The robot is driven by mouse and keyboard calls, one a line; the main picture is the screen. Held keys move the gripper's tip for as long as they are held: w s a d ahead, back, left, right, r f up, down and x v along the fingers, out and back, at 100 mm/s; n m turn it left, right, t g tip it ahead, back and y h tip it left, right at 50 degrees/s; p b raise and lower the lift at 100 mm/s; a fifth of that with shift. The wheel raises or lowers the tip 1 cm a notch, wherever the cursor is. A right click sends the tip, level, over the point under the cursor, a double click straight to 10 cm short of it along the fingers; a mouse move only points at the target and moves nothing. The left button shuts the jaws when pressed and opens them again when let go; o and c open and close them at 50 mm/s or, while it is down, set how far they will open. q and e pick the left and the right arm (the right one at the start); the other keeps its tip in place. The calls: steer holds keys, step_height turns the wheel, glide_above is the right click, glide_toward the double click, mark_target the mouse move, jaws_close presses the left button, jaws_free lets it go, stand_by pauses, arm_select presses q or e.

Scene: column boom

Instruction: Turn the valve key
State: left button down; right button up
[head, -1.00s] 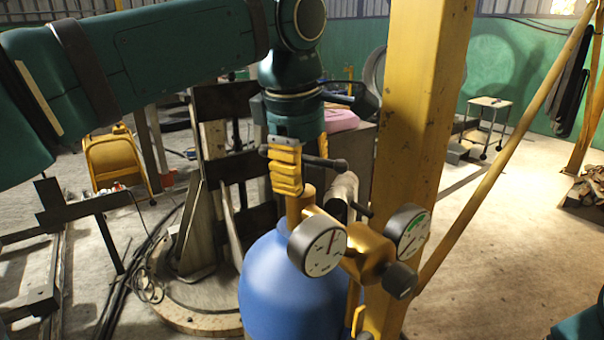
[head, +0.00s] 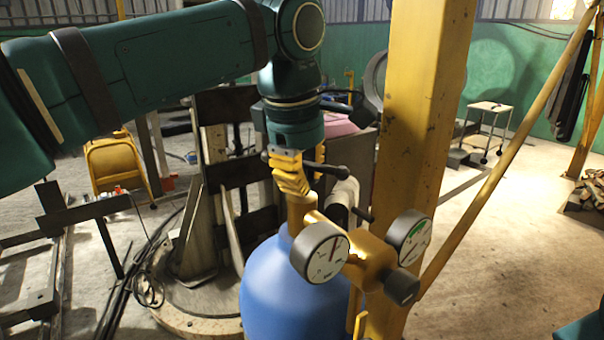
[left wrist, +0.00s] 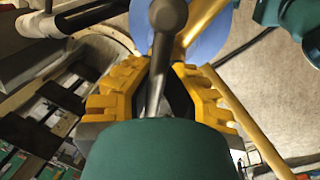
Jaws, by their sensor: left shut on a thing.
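The valve key is a dark bar (head: 330,169) with a rounded end, above the brass valve (head: 302,208) of a blue gas cylinder (head: 285,285). My left gripper (head: 291,178), with yellow ridged fingers, is shut on the key from above; its fingers hide the bar's middle. In the left wrist view the key (left wrist: 160,70) runs between the two yellow fingers (left wrist: 158,88), its round knob toward the top. The blue cylinder (left wrist: 208,38) lies beyond it. My right gripper is not in view.
Two round gauges, a left one (head: 319,252) and a right one (head: 410,238), sit on the brass regulator (head: 370,260) close by. A yellow post (head: 418,130) stands just right of the cylinder. Open floor (head: 500,240) lies further right.

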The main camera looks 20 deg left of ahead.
arm_select(q)
steer(key=m+p, duration=0.1)
steer(key=m, duration=0.2)
steer(key=shift+r+p, duration=0.15)
steer(key=shift+p, duration=0.25)
steer(key=shift+m+h+p, duration=0.4)
steer(key=shift+m, duration=0.5)
steer(key=shift+d, duration=0.1)
steer(key=c, duration=0.9)
jaws_free()
steer(key=shift+d, duration=0.1)
